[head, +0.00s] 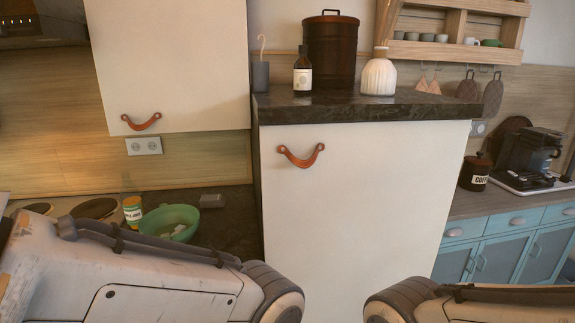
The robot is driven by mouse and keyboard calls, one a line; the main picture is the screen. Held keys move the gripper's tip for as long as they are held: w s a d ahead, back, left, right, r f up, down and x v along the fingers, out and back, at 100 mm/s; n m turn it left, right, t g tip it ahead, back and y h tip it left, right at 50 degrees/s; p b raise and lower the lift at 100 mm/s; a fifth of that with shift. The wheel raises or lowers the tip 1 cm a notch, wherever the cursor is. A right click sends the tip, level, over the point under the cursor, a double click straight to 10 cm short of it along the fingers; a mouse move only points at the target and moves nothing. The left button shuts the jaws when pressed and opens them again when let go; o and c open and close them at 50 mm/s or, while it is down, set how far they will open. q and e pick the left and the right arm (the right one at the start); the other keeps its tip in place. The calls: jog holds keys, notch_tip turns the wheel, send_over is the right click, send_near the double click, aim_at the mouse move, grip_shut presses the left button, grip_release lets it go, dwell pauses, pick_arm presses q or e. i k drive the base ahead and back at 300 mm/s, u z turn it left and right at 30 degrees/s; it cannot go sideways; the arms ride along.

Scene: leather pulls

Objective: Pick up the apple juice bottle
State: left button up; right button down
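A small bottle (132,212) with a yellow and green label stands on the lower dark counter at the left, close beside a green bowl. Its label text is too small to read with certainty, but it looks like the juice bottle. Its lower part is close behind my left arm. A dark brown bottle (302,72) with a pale label stands on the higher dark counter. My two arms cross the bottom of the head view, but neither gripper shows.
The green bowl (168,222) holds pale pieces. A tall white cabinet (350,210) with a leather pull (301,155) stands in the middle. A wall cabinet (170,60) hangs above the lower counter. A dark canister (330,50) and a white vase (379,76) stand on top.

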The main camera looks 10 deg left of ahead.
aim_at(132, 200)
jog(key=u, duration=0.35)
jog(key=i, duration=0.45)
jog(key=u, duration=0.7)
jog(key=i, duration=0.85)
jog(key=z, duration=0.05)
